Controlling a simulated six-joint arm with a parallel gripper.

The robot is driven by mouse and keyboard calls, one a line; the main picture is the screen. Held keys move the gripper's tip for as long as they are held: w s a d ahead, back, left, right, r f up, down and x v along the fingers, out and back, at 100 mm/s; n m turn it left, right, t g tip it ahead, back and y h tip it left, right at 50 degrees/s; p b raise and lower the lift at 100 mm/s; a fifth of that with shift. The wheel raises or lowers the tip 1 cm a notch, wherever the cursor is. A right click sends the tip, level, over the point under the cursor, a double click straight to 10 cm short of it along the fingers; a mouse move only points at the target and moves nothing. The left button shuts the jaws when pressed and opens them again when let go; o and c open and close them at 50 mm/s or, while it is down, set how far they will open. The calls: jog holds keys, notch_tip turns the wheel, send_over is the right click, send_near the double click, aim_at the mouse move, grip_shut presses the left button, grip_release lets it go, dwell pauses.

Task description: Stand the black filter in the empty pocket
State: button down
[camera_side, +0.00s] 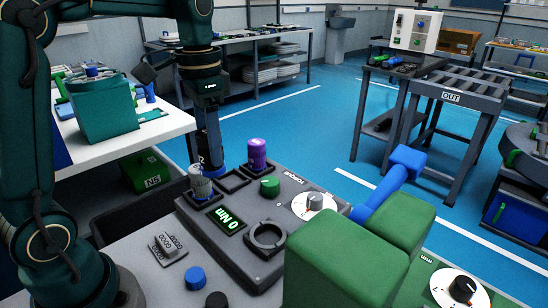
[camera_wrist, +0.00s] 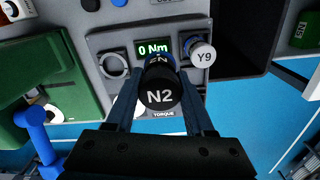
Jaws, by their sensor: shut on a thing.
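The black filter (camera_wrist: 161,94), marked N2, is between the fingers of my gripper (camera_wrist: 162,76), which is shut on it. In the side view my gripper (camera_side: 208,140) points down behind the grey torque panel (camera_side: 215,240); the filter is hard to make out there. An empty square pocket (camera_side: 233,181) shows in the panel between a grey-white cylinder (camera_side: 200,182) and a purple cylinder (camera_side: 257,153), each standing in its place. In the wrist view the pocket is hidden behind the filter and fingers. I cannot tell how high the filter is above the panel.
The panel carries a green knob (camera_side: 269,186), a lit 0 Nm display (camera_side: 226,218), a ring (camera_side: 266,238) and a white dial (camera_side: 313,203). A cylinder marked Y9 (camera_wrist: 203,54) stands near the filter in the wrist view. Green blocks and a blue handle (camera_side: 390,185) are at the right.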

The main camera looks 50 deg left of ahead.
aim_at(257, 156)
jog(key=shift+w+a+r, duration=0.15)
jog(key=shift+w+r, duration=0.05)
jog(key=shift+w, duration=0.2)
jog(key=w+a, duration=0.3)
jog(key=w, duration=0.2)
jog(key=shift+w+a+f, duration=0.5)
jog(key=shift+a+f, duration=0.25)
jog(key=shift+f, duration=1.1)
jog(key=shift+w+a+f, duration=0.5)
jog(key=shift+a+f, duration=0.2)
jog(key=shift+f, duration=1.2)
jog(key=shift+w+a+f, duration=0.5)
jog(key=shift+a+f, duration=0.25)
jog(key=shift+f, duration=1.1)
jog(key=shift+f, duration=0.3)
jog(key=shift+c, duration=1)
grip_release()
